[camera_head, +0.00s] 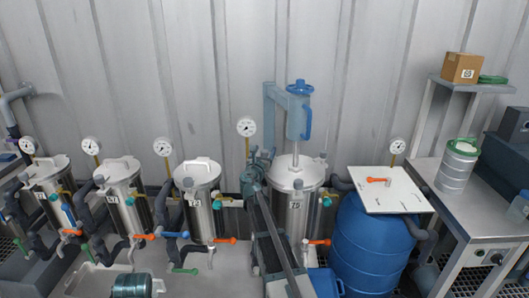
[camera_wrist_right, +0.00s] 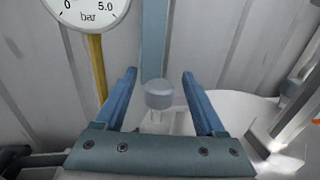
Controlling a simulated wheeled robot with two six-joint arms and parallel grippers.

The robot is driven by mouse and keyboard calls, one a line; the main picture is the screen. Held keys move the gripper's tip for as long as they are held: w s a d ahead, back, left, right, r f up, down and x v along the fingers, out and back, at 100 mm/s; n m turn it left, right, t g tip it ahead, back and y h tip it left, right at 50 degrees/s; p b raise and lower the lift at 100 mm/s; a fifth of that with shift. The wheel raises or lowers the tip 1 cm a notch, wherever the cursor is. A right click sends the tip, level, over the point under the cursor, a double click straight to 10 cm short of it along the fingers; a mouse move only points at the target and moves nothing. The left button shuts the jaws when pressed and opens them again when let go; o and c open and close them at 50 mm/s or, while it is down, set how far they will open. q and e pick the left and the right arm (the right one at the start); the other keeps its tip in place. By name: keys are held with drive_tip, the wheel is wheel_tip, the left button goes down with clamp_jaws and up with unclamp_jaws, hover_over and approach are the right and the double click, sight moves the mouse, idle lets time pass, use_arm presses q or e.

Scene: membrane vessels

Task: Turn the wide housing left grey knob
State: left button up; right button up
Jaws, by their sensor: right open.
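The wide housing (camera_head: 294,213) is a broad steel vessel with a pale lid, tagged 75, in the head view. In the right wrist view a small round grey knob (camera_wrist_right: 159,94) stands upright on a pale stem. It shows between the two blue fingers of my right gripper (camera_wrist_right: 159,84), which is open with a gap on both sides. In the head view my right gripper (camera_head: 264,158) is at the left edge of the wide housing's lid, and the left knob is not clearly visible there. My left gripper is not in view.
A pressure gauge (camera_wrist_right: 86,10) on a yellow stem is close to the left finger. A blue lifting arm (camera_head: 297,112) rises behind the housing. Narrower vessels (camera_head: 200,198) stand left; a blue barrel (camera_head: 366,245) with a white board (camera_head: 390,190) stands right.

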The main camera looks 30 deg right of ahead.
drive_tip(key=v, duration=1.4)
drive_tip(key=shift+w+r, duration=0.1)
drive_tip(key=shift+w, duration=0.05)
